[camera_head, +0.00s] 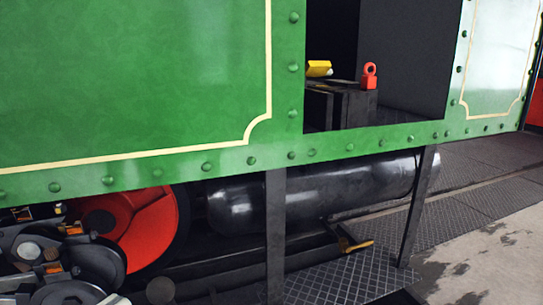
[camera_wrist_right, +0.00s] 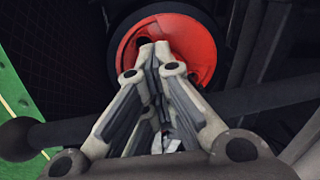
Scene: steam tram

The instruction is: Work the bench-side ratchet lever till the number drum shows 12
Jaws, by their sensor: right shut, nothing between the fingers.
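My right gripper (camera_wrist_right: 155,50) is shut and empty, its fingertips in front of a red wheel (camera_wrist_right: 192,38) in the right wrist view. A dark bar with a round ball end (camera_wrist_right: 17,139) runs across behind the fingers; I cannot tell whether it is the ratchet lever or whether they touch it. In the head view, jointed grey gripper parts fill the lower left corner beside the red wheel (camera_head: 150,228), with a round grey-brown knob (camera_head: 160,291) to their right. I cannot make out a number drum. My left gripper is not clearly in view.
The green riveted tram side (camera_head: 130,90) spans the upper left. Its opening holds a dark box (camera_head: 342,105) with a yellow piece and a red ringed piece. Below are a black tank (camera_head: 300,195), upright posts (camera_head: 276,235) and a yellow-tipped bar (camera_head: 355,245). Paved floor (camera_head: 480,245) lies clear at right.

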